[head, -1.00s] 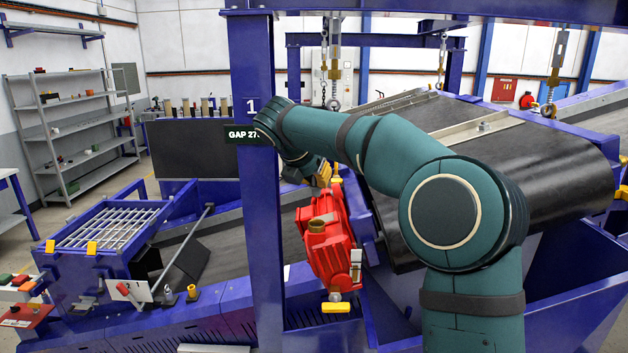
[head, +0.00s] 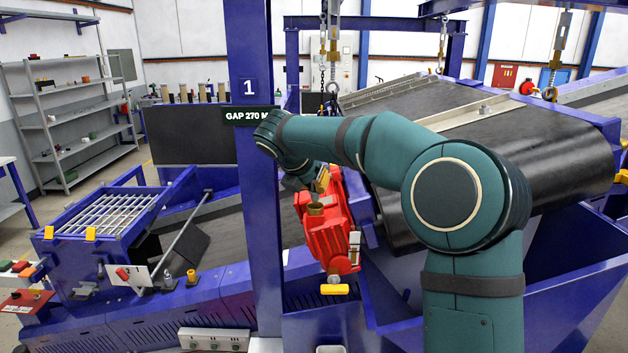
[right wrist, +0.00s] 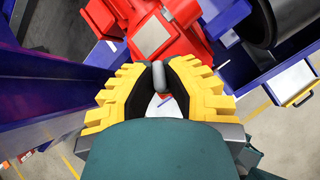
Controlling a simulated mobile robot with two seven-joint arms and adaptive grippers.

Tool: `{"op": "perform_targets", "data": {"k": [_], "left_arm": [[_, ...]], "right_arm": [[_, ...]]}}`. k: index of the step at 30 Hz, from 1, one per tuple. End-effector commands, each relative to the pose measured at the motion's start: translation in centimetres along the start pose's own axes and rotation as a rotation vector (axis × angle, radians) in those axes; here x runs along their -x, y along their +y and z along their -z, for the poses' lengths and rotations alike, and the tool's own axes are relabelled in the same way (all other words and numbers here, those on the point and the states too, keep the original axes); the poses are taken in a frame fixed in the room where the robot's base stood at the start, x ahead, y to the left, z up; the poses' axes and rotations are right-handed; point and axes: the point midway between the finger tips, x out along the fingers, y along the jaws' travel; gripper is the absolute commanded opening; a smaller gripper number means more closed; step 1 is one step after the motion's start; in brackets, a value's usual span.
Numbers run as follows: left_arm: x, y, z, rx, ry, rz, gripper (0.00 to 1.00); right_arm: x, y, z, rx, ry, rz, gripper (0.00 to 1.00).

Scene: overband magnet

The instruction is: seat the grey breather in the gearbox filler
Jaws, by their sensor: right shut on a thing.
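My right gripper (head: 322,180), with yellow fingers, is just above and behind this neck, partly hidden by my own wrist. In the right wrist view its fingertips (right wrist: 159,76) are shut on a small grey piece, the breather (right wrist: 158,72). It appears apart from the filler, though the head view hides the breather. My left gripper is not in view.
A blue post (head: 255,180) with a GAP sign stands just left of the gearbox. The black belt drum (head: 520,150) is close on the right. A yellow-handled part (head: 334,289) sticks out below the gearbox. A grated blue box (head: 105,215) is at the left.

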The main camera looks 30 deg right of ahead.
Motion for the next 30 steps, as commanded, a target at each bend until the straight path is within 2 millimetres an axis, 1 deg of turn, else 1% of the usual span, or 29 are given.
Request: {"op": "perform_targets", "data": {"k": [17,30], "left_arm": [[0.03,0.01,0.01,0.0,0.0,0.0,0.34],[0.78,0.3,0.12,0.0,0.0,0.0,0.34]], "right_arm": [[-0.01,0.0,0.01,0.0,0.0,0.0,0.0],[0.05,-0.02,0.06,0.001,0.0,0.001,0.0]]}}
